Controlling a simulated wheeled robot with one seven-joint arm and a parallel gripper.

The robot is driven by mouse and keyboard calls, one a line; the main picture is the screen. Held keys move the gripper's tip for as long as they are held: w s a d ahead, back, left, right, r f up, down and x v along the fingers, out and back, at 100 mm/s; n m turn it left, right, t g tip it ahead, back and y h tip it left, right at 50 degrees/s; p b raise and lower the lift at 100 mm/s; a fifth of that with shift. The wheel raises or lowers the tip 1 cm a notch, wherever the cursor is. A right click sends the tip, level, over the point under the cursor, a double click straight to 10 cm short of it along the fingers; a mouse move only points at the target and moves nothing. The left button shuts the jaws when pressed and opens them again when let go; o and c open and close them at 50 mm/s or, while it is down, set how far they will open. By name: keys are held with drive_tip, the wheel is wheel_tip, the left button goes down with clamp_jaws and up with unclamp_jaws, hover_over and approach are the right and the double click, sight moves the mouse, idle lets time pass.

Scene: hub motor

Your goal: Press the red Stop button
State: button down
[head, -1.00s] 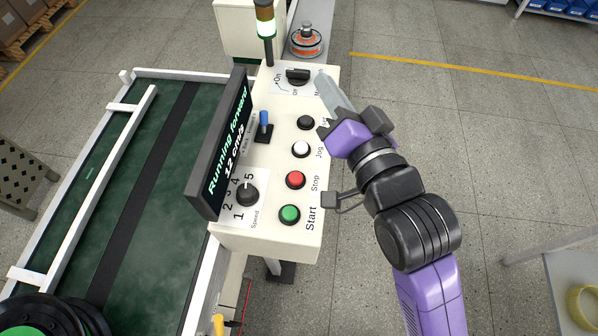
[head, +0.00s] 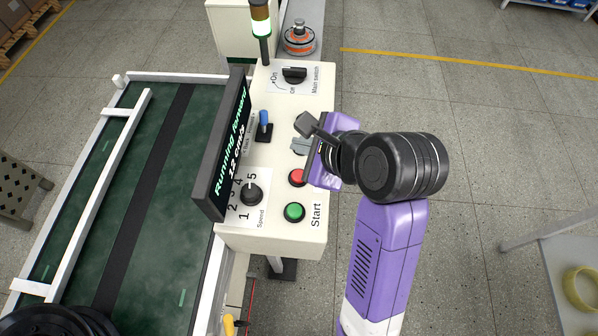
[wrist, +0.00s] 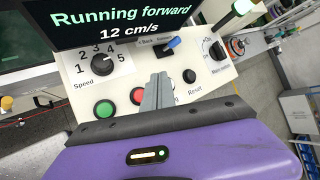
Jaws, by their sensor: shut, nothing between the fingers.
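The red Stop button (head: 297,177) is on the cream control panel (head: 283,235), just above the green Start button (head: 294,212). In the wrist view the red button (wrist: 137,96) shows just left of my fingers, beside the green button (wrist: 104,109). My gripper (head: 300,147) is shut and empty, its grey fingers over the panel just beyond the red button in the head view. The closed fingers (wrist: 158,90) partly cover the red button's right edge in the wrist view. No contact with the button is visible. The white button and the Stop label are hidden.
The display (head: 229,150) stands upright left of the buttons and reads "Running forward 12 cm/s". The speed knob (head: 251,193), blue lever (head: 263,122) and main switch (head: 294,75) rise from the panel.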

idle(0.3)
drive_tip(key=b, duration=0.7)
approach(295, 170)
drive_tip(key=w+a+f, duration=0.2)
drive_tip(key=w+a, duration=0.1)
drive_tip(key=shift+w+a+f, duration=0.1)
drive_tip(key=shift+w+f, duration=0.15)
drive_tip(key=shift+f+b, duration=0.1)
drive_tip(key=shift+b, duration=0.25)
idle(1.1)
drive_tip(key=shift+f+b, duration=0.35)
drive_tip(key=shift+f+b, duration=0.55)
idle(0.7)
drive_tip(key=shift+r, duration=0.1)
drive_tip(key=shift+r+p, duration=0.8)
drive_tip(key=shift+r, duration=0.1)
